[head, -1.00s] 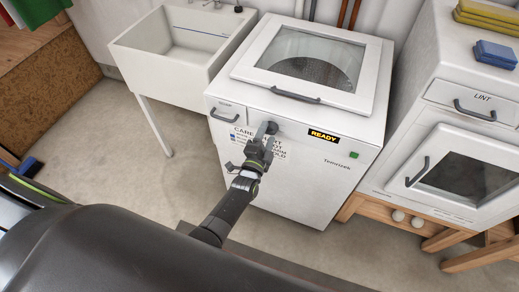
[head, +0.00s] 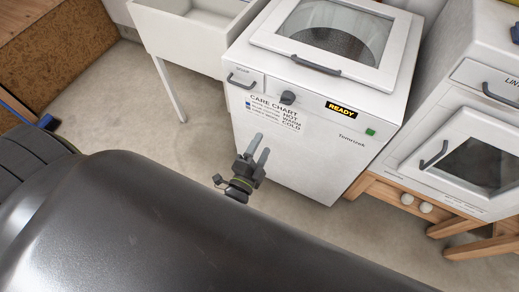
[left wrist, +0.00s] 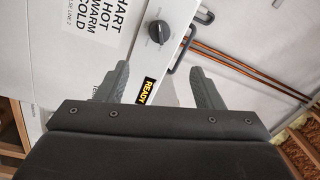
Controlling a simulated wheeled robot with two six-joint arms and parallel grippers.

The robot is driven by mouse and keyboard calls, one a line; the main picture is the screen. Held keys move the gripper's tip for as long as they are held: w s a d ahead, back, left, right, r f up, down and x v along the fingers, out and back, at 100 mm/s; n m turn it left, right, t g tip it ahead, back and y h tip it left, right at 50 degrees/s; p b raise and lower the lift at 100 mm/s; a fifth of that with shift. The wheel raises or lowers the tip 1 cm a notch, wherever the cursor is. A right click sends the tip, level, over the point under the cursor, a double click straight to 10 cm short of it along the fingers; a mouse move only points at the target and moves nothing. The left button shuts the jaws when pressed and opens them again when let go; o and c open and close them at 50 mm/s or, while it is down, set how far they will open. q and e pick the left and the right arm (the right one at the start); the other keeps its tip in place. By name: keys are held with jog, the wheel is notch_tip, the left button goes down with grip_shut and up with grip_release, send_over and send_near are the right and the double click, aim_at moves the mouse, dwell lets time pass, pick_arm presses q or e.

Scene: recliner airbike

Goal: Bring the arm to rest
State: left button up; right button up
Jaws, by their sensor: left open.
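My left gripper (head: 258,147) is in front of the white washer (head: 300,165), below its control panel, with its two fingers apart and nothing between them. In the left wrist view the open fingers (left wrist: 155,85) frame part of the washer's front, with a gap to it. The washer's dark dial (head: 288,97) stands clear of the gripper; it also shows in the left wrist view (left wrist: 160,32). The panel display reads READY (head: 341,108). My right gripper is not in view.
A white sink (head: 190,35) on legs stands left of the washer. A white dryer (head: 475,140) with a windowed door stands on a wooden stand (head: 385,193) at right. Bare floor (head: 130,110) lies between the sink and my body.

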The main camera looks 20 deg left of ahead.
pick_arm(q)
jog(key=shift+s, duration=0.25)
dwell(0.4)
jog(key=s+a+f+n+g, duration=0.35)
jog(key=s+f, duration=0.25)
jog(key=f, duration=0.6)
jog(key=s+a+f+n+g, duration=0.2)
jog(key=s+f+n+g, duration=0.3)
jog(key=f, duration=0.6)
jog(key=s+a+f+n+g, duration=0.2)
jog(key=s+f+g, duration=0.1)
jog(key=s, duration=0.4)
jog(key=s+a+f+n+g, duration=0.2)
jog(key=s+a+f+g, duration=0.1)
jog(key=s, duration=0.5)
jog(key=s+a+f+n+g+y, duration=0.1)
jog(key=s+a+f+n+g, duration=0.1)
jog(key=s+f, duration=0.3)
jog(key=s+g, duration=0.1)
jog(key=s, duration=0.2)
jog(key=shift+a+f, duration=0.25)
jog(key=shift+a, duration=0.05)
jog(key=shift+w+n, duration=0.1)
jog(key=shift+n, duration=0.15)
